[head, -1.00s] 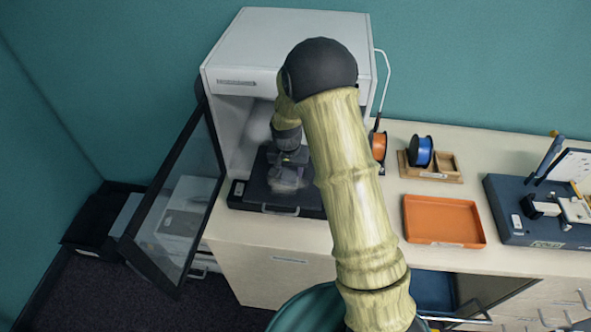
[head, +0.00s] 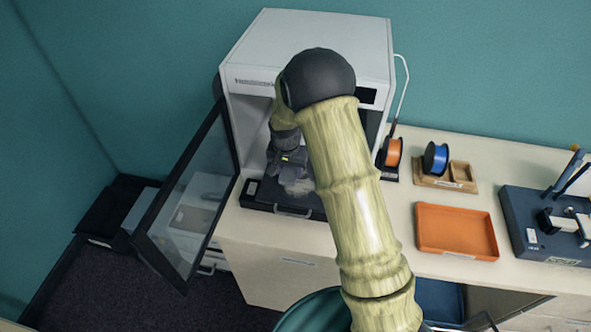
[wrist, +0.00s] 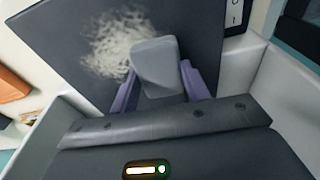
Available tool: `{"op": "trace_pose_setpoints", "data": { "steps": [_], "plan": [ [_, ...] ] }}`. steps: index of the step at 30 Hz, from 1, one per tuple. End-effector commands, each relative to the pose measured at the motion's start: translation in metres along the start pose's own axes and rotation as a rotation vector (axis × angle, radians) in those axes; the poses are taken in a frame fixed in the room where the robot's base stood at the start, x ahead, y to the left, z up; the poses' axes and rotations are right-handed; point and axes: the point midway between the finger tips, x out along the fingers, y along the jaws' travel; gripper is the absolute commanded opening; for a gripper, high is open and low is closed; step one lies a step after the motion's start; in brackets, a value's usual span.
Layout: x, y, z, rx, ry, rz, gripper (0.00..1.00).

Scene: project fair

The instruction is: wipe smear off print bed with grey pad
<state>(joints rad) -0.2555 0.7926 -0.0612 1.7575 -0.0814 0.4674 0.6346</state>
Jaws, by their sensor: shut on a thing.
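The print bed (head: 258,190) is a dark plate inside the open white printer (head: 250,110); it fills the upper part of the wrist view (wrist: 60,22). A pale, streaky smear (wrist: 112,45) lies on the bed, and part of it shows in the head view (head: 300,187). My gripper (wrist: 158,74) is shut on the grey pad (wrist: 158,62), with a purple finger on each side. The pad is over the bed and overlaps the smear's right edge in the wrist view. I cannot tell whether it touches the bed. My arm hides part of the printer's inside.
The printer's glass door (head: 190,200) stands open to the left. Side walls flank the bed closely. On the counter to the right are an orange tray (head: 456,231), a blue spool (head: 435,158), an orange spool (head: 393,152) and a dark blue fixture (head: 535,225).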

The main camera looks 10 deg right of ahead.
Motion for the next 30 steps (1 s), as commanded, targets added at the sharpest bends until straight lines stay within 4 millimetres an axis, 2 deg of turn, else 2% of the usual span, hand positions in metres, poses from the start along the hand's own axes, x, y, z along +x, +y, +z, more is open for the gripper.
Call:
{"op": "trace_pose_setpoints", "data": {
  "steps": [12, 25, 30],
  "plan": [
    [0.0, -0.004, 0.0, -0.001, 0.0, 0.0, 0.21],
    [0.002, -0.033, 0.002, -0.001, 0.0, 0.001, 0.21],
    [0.003, -0.037, 0.002, 0.0, 0.0, 0.001, 0.21]
  ]
}}
